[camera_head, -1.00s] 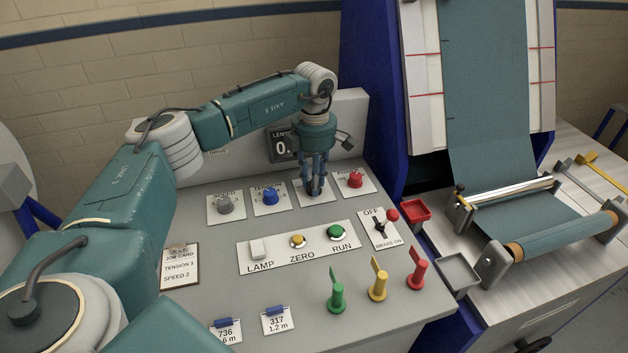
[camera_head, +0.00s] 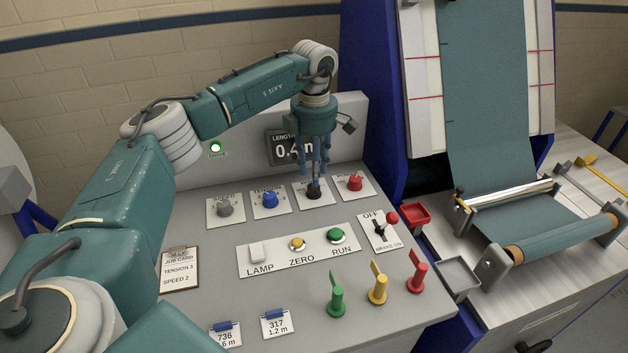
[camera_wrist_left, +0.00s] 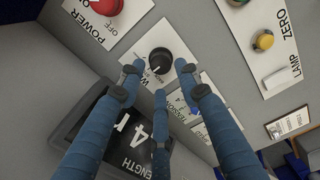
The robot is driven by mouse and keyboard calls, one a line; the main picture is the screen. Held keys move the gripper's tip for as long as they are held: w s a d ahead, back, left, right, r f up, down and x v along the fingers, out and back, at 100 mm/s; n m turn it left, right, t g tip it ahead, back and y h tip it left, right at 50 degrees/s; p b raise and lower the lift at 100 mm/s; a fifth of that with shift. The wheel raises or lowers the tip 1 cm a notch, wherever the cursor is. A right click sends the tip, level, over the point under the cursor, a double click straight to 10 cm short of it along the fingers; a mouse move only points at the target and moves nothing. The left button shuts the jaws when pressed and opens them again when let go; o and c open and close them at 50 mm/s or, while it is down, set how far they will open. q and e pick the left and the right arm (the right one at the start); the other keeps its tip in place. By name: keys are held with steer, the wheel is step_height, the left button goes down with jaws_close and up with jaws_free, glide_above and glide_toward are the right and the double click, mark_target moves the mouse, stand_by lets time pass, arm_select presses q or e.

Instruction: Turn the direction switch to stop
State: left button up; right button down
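The direction switch (camera_head: 314,190) is a black knob on a white plate, between the blue tension knob (camera_head: 270,199) and the red power button (camera_head: 355,183). My left gripper (camera_head: 314,172) points down just above it. In the left wrist view, the switch (camera_wrist_left: 161,62) has a pale pointer line. The three blue fingers of my left gripper (camera_wrist_left: 160,75) are spread and empty, with their tips apart from the knob. The plate's lettering is partly hidden and too small to read surely. My right gripper is not in view.
A length display (camera_head: 290,147), partly behind the fingers, reads about 0.4 m. A green lamp (camera_head: 215,148) is lit. Lamp, zero and run buttons (camera_head: 336,235), a brake switch (camera_head: 379,228) and coloured levers (camera_head: 378,283) stand nearer the front.

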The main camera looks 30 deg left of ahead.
arm_select(q)
step_height(320, 180, up, 7)
stand_by(0.3)
stand_by(0.4)
